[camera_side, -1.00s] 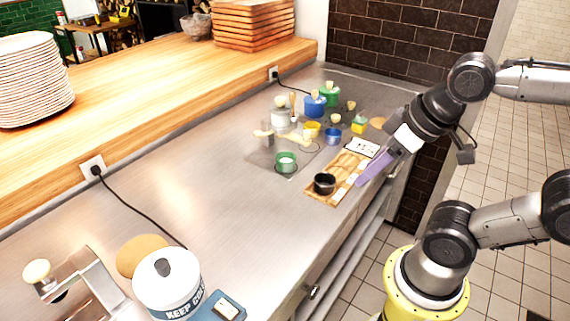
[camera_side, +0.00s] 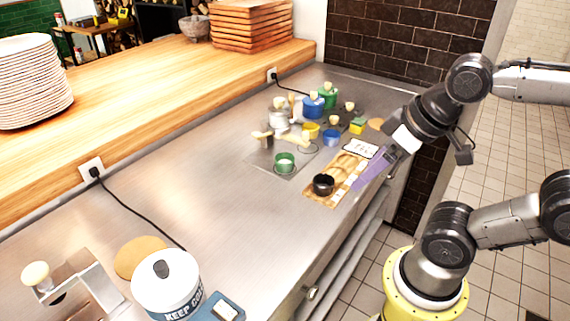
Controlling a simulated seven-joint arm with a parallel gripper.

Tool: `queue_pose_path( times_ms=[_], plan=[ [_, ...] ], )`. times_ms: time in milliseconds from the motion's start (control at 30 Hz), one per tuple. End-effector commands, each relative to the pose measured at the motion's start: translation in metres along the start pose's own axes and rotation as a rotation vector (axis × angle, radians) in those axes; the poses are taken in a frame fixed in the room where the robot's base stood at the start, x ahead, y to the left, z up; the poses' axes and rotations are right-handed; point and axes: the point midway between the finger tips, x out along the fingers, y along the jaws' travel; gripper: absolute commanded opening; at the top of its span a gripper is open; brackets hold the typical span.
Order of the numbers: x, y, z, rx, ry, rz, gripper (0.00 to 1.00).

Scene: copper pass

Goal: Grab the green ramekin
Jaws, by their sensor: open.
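The green ramekin (camera_side: 286,166) sits upright on a grey mat (camera_side: 262,172) on the steel counter. My gripper (camera_side: 362,184), with long purple fingers, is to the right of the ramekin, over the right edge of a wooden board, and apart from the ramekin. It is open, and nothing shows between its fingers.
A black ramekin (camera_side: 323,184) stands on the wooden board (camera_side: 344,176) between my gripper and the green ramekin. Blue (camera_side: 331,138) and yellow (camera_side: 312,130) ramekins and lidded pots, one blue (camera_side: 313,107), one green (camera_side: 329,97), stand behind.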

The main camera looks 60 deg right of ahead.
Motion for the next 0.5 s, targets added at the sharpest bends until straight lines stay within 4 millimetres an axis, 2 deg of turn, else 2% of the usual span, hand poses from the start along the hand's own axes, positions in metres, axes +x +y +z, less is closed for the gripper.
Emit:
queue_pose_path(
  times_ms=[267, 367, 500],
  plan=[
    [0.0, 0.0, 0.001, 0.036, -0.003, 0.0, 0.79],
    [-0.002, 0.0, 0.002, 0.131, -0.016, 0.001, 0.79],
    [-0.02, 0.0, -0.019, 0.347, -0.007, 0.002, 0.79]
  ],
)
